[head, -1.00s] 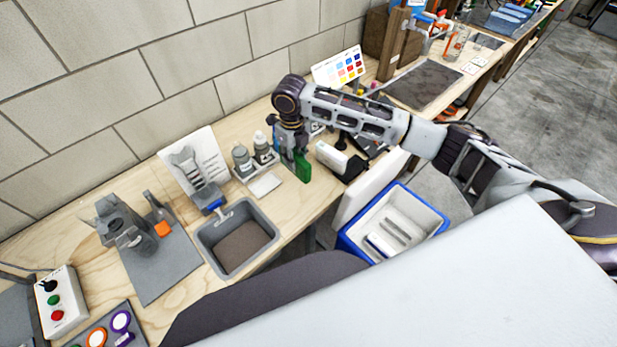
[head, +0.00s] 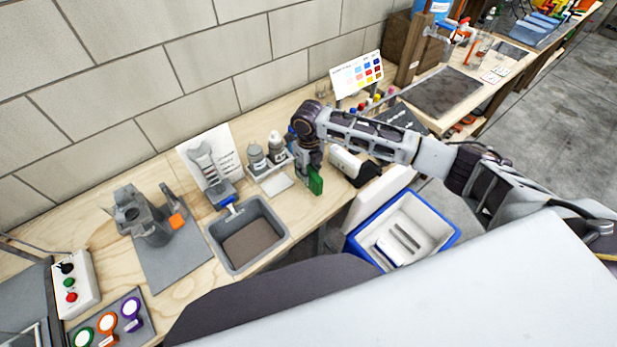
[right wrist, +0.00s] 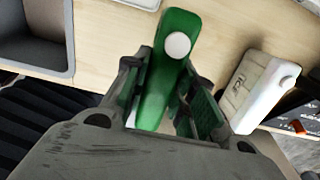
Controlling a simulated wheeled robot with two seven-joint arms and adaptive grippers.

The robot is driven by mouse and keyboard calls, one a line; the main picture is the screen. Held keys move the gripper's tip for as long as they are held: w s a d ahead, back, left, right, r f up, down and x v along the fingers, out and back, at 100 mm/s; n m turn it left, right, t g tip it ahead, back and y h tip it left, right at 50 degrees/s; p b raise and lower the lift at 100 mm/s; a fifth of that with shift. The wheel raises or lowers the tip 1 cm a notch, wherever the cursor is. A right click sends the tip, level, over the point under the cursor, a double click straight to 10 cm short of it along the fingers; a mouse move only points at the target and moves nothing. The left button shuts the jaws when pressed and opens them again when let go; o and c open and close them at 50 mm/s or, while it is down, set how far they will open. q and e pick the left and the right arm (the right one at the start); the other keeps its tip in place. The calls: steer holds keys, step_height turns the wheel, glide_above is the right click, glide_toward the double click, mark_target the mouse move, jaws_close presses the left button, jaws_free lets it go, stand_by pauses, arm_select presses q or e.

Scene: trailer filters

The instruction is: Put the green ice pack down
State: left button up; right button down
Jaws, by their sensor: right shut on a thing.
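The green ice pack (head: 316,181) stands on edge at the front of the wooden bench, just right of a small white pad. It also shows in the right wrist view as a green slab with a round white cap (right wrist: 178,45). My right gripper (head: 309,165) is above it, with its fingers on both sides of the pack, shut on it. In the right wrist view the fingers (right wrist: 172,95) flank the pack's near part. I cannot tell whether the pack's lower edge touches the bench. My left gripper is not in view.
A white device (head: 345,160) stands close on the right. An open blue cooler (head: 352,243) with white contents is below the bench edge.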

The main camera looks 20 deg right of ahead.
steer(key=shift+f, duration=1.85)
steer(key=shift+f, duration=0.1)
steer(key=c, duration=1.2)
jaws_free()
steer(key=shift+o, duration=0.2)
step_height(320, 180, up, 12)
steer(key=shift+r+b, duration=0.15)
steer(key=shift+b, duration=0.4)
